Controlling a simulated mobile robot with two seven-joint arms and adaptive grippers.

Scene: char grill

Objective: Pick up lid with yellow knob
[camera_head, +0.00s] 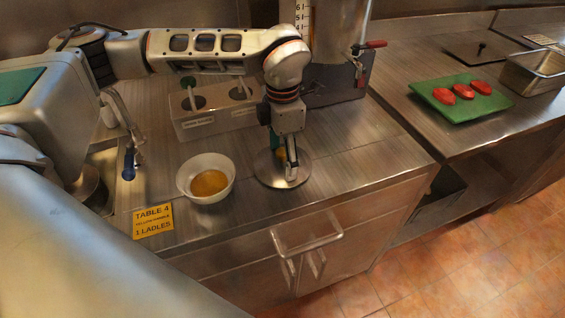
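The lid (267,178) is a round, shiny metal disc that appears to lie flat on the steel counter, right of the white bowl. A small patch of yellow (281,153), likely its knob, shows beside the fingers. My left gripper (290,172) points down directly over the lid, with its fingers at the lid's middle. The fingers and wrist hide most of the knob, so I cannot tell whether they are closed on it. My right gripper is out of view.
A white bowl (187,180) holds amber liquid, with a yellow "Table 4" card (153,221) in front. A clear container (205,122) with dark round openings stands behind. A green board (478,108) with red slices lies right.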

